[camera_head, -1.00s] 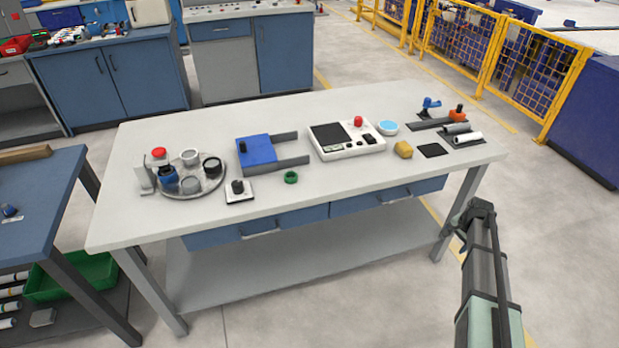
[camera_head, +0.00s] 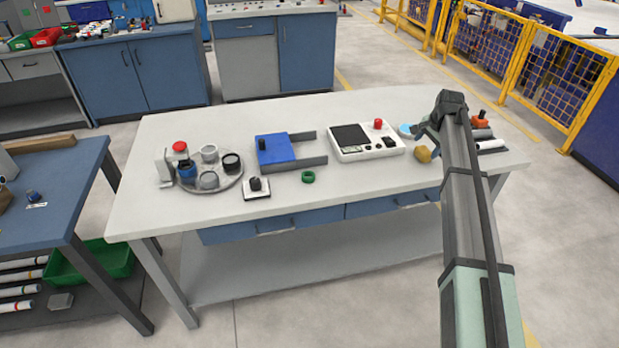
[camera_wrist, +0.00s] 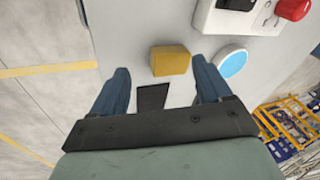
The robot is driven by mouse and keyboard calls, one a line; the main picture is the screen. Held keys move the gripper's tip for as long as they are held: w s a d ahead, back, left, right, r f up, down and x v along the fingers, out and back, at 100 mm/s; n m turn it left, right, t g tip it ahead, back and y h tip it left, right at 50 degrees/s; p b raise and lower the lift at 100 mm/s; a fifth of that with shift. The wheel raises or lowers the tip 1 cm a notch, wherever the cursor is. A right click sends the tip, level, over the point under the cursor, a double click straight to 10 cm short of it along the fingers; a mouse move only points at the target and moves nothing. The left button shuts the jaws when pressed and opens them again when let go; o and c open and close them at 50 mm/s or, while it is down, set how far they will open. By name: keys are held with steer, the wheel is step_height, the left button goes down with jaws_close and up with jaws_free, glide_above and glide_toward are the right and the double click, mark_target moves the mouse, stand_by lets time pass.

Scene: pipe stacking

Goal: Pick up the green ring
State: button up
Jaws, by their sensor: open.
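The green ring (camera_head: 308,176) lies on the light grey table (camera_head: 225,225) near its front edge, right of a small black-knobbed block. It does not show in the wrist view. My gripper (camera_head: 426,132) is over the right part of the table, well to the right of the ring. In the wrist view my gripper (camera_wrist: 160,85) has its two blue fingers spread wide, with nothing held between them. A yellow block (camera_wrist: 170,60) lies beyond the fingertips on the table.
A white control box (camera_head: 365,142) with a red knob and a blue tray (camera_head: 275,150) stand behind the ring. A round tray (camera_head: 212,185) with several cups is at left. The black-knobbed block (camera_head: 257,188) is near the ring. Table in front of the ring is clear.

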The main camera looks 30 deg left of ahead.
steer(key=s+a+r+n+g, duration=0.1)
steer(key=s+a+r+n, duration=0.1)
steer(key=s+a, duration=0.65)
steer(key=s+a+r+n+g, duration=0.15)
steer(key=s+a, duration=0.35)
steer(key=a, duration=0.6)
steer(key=n+h, duration=0.2)
glide_above(307, 172)
steer(key=s, duration=0.2)
steer(key=shift+g, duration=0.45)
steer(key=f, duration=0.5)
steer(key=shift+s+d+f, duration=0.2)
steer(key=shift+d, duration=0.1)
steer(key=shift+w+d+f, duration=0.1)
steer(key=shift+w+f, duration=0.1)
steer(key=shift+f, duration=1.15)
steer(key=shift+w+d+f, duration=0.1)
steer(key=shift+w+f, duration=0.1)
steer(key=shift+f, duration=1.15)
steer(key=shift+c, duration=0.2)
steer(key=c, duration=1.1)
